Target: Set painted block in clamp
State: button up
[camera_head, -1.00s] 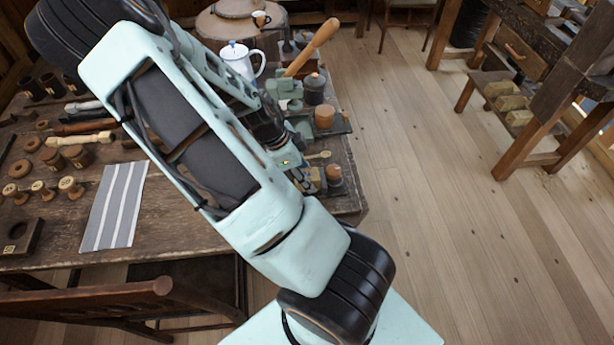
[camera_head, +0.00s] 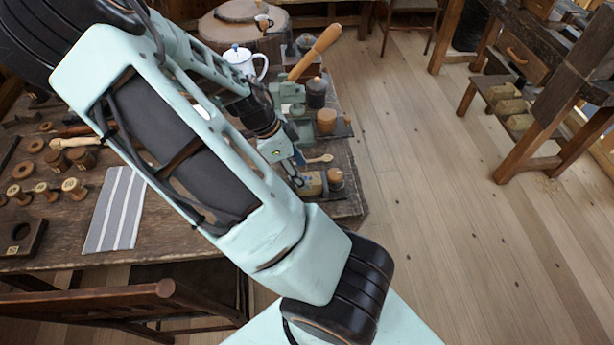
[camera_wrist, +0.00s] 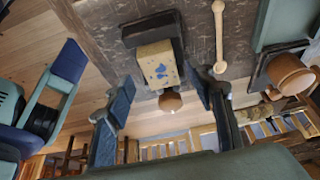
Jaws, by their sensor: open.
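My gripper (camera_wrist: 161,78) is open. In the wrist view its two blue-padded fingers lie on either side of the block's near end, with gaps. I cannot tell how deep the block is between them. The clamp seems to be the green vise (camera_head: 291,92) farther back on the bench, with a long wooden handle (camera_head: 316,52).
A turned wooden knob (camera_head: 335,178) stands right beside the block. A striped cloth (camera_head: 116,210) and several spools lie at left.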

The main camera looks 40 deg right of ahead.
jog(key=v, duration=0.6)
jog(key=shift+r+p, duration=0.3)
jog(key=shift+p, duration=0.05)
jog(key=shift+w+a, duration=0.1)
